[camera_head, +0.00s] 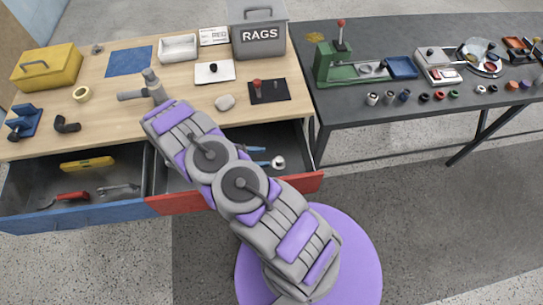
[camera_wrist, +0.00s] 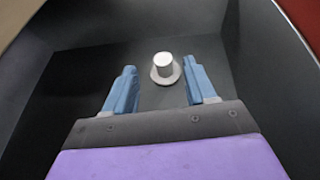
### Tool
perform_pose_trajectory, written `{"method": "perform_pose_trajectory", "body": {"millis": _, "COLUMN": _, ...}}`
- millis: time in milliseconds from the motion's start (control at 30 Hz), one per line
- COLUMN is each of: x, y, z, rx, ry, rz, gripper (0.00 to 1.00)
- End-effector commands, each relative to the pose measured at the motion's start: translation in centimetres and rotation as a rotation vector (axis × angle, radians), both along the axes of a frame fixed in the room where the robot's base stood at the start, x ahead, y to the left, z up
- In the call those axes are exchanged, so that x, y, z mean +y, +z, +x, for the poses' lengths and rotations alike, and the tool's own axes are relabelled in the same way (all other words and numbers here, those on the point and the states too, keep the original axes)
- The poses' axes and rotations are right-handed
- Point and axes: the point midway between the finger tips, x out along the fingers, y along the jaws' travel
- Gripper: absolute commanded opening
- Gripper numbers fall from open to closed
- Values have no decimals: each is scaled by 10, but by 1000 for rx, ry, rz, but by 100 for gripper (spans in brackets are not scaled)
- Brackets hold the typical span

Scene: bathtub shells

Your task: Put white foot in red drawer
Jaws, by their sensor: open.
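The red drawer (camera_head: 307,183) is pulled out under the wooden bench, with my arm crossing over it. The white foot (camera_head: 278,162) lies inside it, towards its right side. In the wrist view the white foot (camera_wrist: 163,66) is a short cylinder on a round flange, standing upright on the dark drawer floor. My gripper (camera_head: 262,157) is inside the drawer area, left of the foot and partly hidden by my arm. In the wrist view my gripper (camera_wrist: 159,68) is open and empty, its blue fingers on either side of the view with the foot apart from both, around the fingertips.
A blue-fronted drawer (camera_head: 85,215) stands open at left, holding a yellow level (camera_head: 87,164) and tools. On the bench are a grey RAGS bin (camera_head: 259,30), a yellow box (camera_head: 47,67) and a white tray (camera_head: 178,47). A dark table (camera_head: 430,110) with a green press stands at right.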

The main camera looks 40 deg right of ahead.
Motion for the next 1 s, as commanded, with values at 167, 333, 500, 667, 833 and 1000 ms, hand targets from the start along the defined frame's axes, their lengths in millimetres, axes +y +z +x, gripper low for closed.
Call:
{"method": "perform_pose_trajectory", "body": {"millis": 167, "x": 29, "y": 14, "z": 14, "rx": -2, "ry": 1, "rz": 0, "gripper": 56}}
{"method": "perform_pose_trajectory", "body": {"millis": 333, "x": 44, "y": 20, "z": 21, "rx": 1, "ry": 0, "rz": -1, "gripper": 56}}
{"method": "perform_pose_trajectory", "body": {"millis": 500, "x": 50, "y": 31, "z": 24, "rx": -15, "ry": -16, "rz": 9, "gripper": 56}}
{"method": "perform_pose_trajectory", "body": {"millis": 667, "x": 58, "y": 65, "z": 25, "rx": -82, "ry": -81, "rz": 39, "gripper": 56}}
{"method": "perform_pose_trajectory", "body": {"millis": 833, "x": 68, "y": 115, "z": 18, "rx": -171, "ry": -180, "rz": 83, "gripper": 56}}
{"method": "perform_pose_trajectory", "body": {"millis": 1000, "x": 77, "y": 162, "z": 5, "rx": -258, "ry": -277, "rz": 129, "gripper": 56}}
